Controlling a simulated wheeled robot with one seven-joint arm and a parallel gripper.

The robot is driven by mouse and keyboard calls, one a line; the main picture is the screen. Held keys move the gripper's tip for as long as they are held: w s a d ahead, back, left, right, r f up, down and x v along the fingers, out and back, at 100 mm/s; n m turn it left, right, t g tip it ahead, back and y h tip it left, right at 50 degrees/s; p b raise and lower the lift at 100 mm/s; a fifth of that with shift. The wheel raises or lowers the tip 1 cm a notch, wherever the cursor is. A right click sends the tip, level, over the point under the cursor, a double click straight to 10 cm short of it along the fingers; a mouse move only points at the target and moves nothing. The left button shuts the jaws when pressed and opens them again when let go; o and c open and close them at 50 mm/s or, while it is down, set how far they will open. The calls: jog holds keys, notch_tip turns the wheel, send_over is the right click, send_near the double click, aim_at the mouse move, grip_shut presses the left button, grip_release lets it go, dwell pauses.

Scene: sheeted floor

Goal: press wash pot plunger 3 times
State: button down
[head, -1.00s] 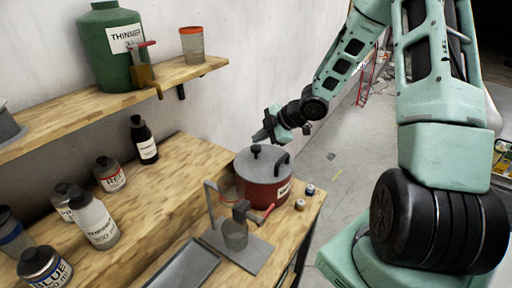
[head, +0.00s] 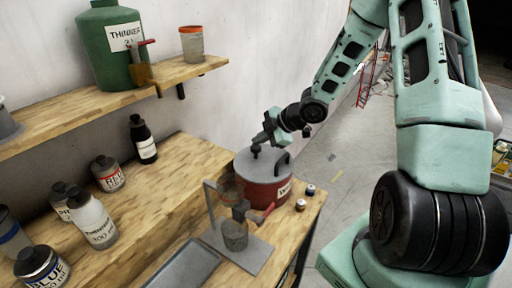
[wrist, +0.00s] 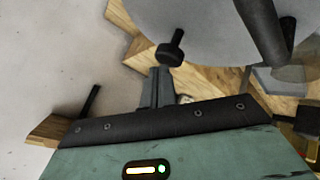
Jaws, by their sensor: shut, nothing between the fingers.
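The wash pot (head: 262,190) is a dark red round pot with a grey lid, on the bench near its right end. Its black plunger knob (head: 256,149) stands up from the lid; in the wrist view the knob (wrist: 170,54) shows on its stem. My gripper (head: 261,139) is shut and empty, just above the knob in the head view. In the wrist view the closed fingertips (wrist: 161,72) are right beside the knob, with little or no gap. I cannot tell whether they touch it.
A black lid handle (head: 282,163) rises beside the plunger. A metal stand with a cup (head: 235,235) and a red-handled part is in front of the pot. Two small cans (head: 305,197) stand at its right. A shelf (head: 120,100) with a green thinner jug (head: 110,45) is at upper left.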

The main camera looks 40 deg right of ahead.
aim_at(260, 147)
jog(key=shift+f+b, duration=0.8)
jog(key=shift+f, duration=0.25)
dwell(0.6)
jog(key=shift+r, duration=0.15)
jog(key=shift+r+p, duration=1.55)
jog(key=shift+p, duration=0.2)
notch_tip(260, 147, up, 5)
jog(key=p, duration=0.5)
dwell(1.9)
